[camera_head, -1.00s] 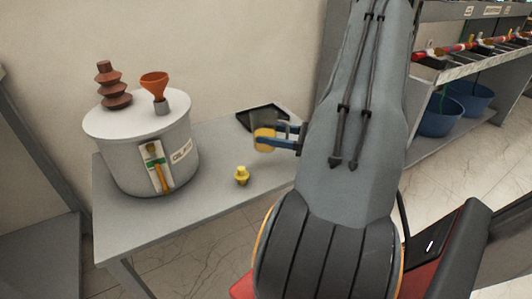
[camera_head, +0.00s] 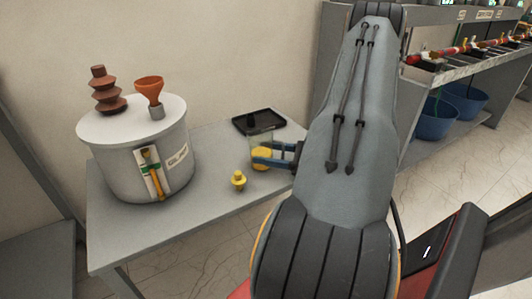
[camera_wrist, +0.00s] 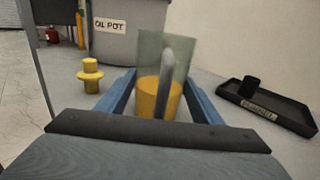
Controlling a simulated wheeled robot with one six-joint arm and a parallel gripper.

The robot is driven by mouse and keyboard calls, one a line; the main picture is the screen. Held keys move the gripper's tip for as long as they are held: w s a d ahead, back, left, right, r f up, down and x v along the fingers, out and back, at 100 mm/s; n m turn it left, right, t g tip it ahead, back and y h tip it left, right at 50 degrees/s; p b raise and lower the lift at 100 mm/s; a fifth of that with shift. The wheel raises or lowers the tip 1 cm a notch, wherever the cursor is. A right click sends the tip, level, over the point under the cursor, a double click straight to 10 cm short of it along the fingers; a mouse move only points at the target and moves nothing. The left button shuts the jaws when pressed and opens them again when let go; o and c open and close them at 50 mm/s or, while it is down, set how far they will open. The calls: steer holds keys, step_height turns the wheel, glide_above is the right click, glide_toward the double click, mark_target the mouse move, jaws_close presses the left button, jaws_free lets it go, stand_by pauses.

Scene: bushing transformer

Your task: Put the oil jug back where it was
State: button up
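The oil jug (camera_wrist: 160,97) is a clear, boxy jug with yellow oil in its lower part and a grey handle facing the wrist camera. It stands about upright between the blue fingers of my gripper (camera_wrist: 160,88), which close on its sides. In the head view the jug (camera_head: 261,153) is at the tip of my gripper (camera_head: 272,155), over the right part of the grey table (camera_head: 207,185). I cannot tell whether its base touches the table.
The grey oil pot (camera_head: 140,165), with an orange funnel (camera_head: 149,90) and a brown bushing (camera_head: 107,92) on its lid, stands at left. A yellow plug (camera_head: 238,181) stands in front of the jug. A black labelled tray (camera_head: 271,123) lies behind it.

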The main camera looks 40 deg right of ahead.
steer(key=shift+o, duration=0.9)
steer(key=shift+r, duration=0.2)
steer(key=p+v, duration=0.1)
steer(key=v, duration=1.1)
steer(key=shift+f, duration=0.1)
